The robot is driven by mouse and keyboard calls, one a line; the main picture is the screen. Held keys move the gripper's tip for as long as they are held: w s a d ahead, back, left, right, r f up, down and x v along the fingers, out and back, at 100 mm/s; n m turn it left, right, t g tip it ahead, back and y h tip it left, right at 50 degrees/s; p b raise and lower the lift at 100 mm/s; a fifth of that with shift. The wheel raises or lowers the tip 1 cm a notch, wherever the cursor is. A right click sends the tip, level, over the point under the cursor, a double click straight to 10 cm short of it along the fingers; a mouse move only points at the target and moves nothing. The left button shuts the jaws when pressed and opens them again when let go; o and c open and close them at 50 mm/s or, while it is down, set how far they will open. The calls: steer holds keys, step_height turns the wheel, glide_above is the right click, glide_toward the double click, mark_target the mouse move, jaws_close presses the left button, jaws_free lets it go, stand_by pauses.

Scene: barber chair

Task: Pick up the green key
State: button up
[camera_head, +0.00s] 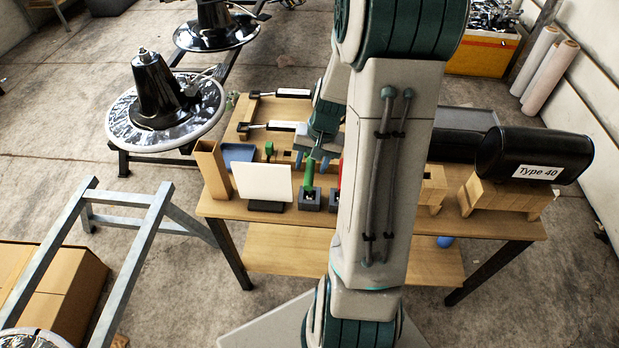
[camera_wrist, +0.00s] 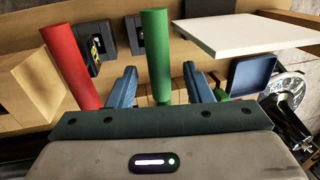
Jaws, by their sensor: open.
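The green key (camera_wrist: 156,52) shows as a long green cylinder in the middle of the wrist view. In the head view the green key (camera_head: 308,174) rises above a small dark block (camera_head: 310,199) on the table. My gripper (camera_wrist: 158,88) is open, with one blue finger on each side of the green cylinder and visible space on both sides. No contact is visible. In the head view my gripper (camera_head: 311,160) is above and around the upper part of the key. The key's lower end is not clearly visible.
A red cylinder (camera_wrist: 64,60) stands left of the key in the wrist view, beside a wooden block (camera_wrist: 28,88). A white panel (camera_head: 262,181) stands to the key's left in the head view. A blue tray (camera_head: 238,153) lies behind it. My arm hides part of the table.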

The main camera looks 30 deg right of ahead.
steer(key=shift+w+a+f, duration=0.15)
steer(key=shift+f, duration=1.1)
jaws_close()
steer(key=shift+r, duration=0.1)
